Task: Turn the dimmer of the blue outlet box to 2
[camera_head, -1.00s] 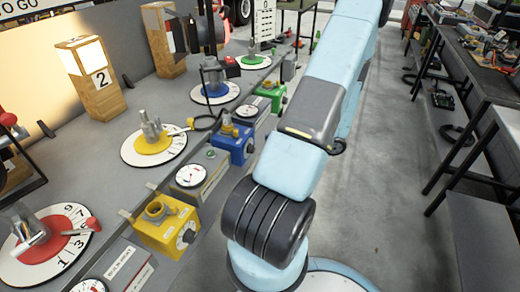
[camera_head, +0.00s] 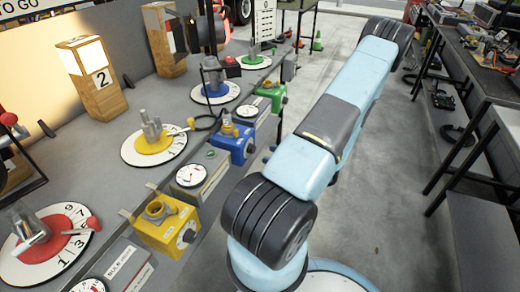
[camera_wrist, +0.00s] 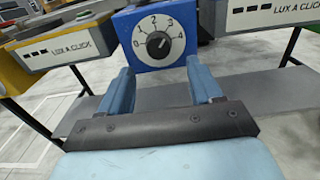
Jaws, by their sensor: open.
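The blue outlet box (camera_head: 232,145) hangs on the front edge of the grey workbench in the head view. In the wrist view, its blue front (camera_wrist: 125,24) is straight ahead at the top. The black dimmer knob (camera_wrist: 159,44) sits in a white dial plate (camera_wrist: 178,52) numbered 0 to 4. A small white mark shows on the knob, too small to read surely. My gripper (camera_wrist: 161,76) is open and empty, its blue fingers below and either side of the knob, apart from it. The head view does not show the gripper.
Grey boxes marked LUX A CLICK flank the blue box at left (camera_wrist: 65,48) and right (camera_wrist: 245,14). A yellow outlet box (camera_head: 166,226) and a green one (camera_head: 271,95) hang along the same edge. A dark table (camera_head: 490,80) stands at right, with bare floor between.

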